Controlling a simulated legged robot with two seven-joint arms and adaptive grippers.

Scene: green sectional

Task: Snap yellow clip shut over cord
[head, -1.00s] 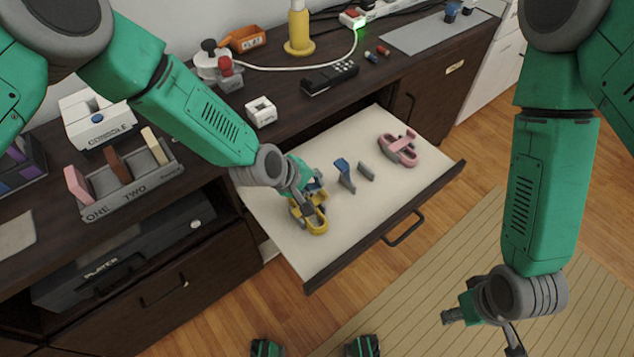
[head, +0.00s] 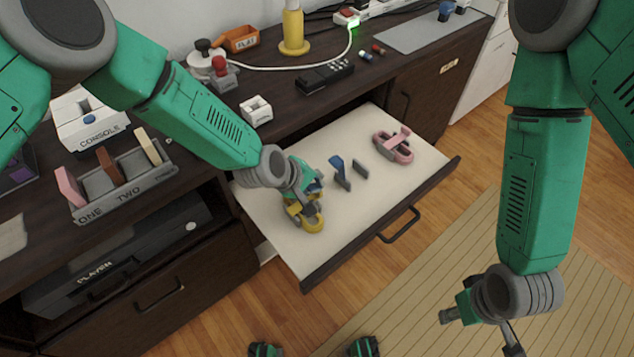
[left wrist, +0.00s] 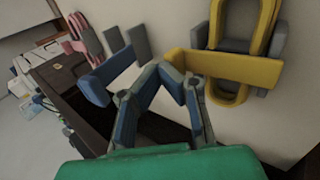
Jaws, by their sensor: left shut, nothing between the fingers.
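The yellow clip (head: 312,222) lies in the open drawer near its left front, with a yellow looped cord (left wrist: 244,20) at its grey base. In the left wrist view, the clip's yellow flap (left wrist: 225,66) sticks out from the base toward the left and looks open. My left gripper (left wrist: 168,72) is shut and empty, its tips close beside the flap's free end; touching or apart is unclear. In the head view, my left gripper (head: 310,188) partly hides the clip. My right gripper (head: 480,325) hangs low at the right, away from the drawer; its fingers are unclear.
The drawer (head: 345,225) also holds an empty blue clip (head: 341,172) in the middle and a pink clip with cord (head: 393,146) farther right. The drawer's front right area is bare. A grey holder (head: 125,190) and a remote (head: 325,76) sit on the cabinet top.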

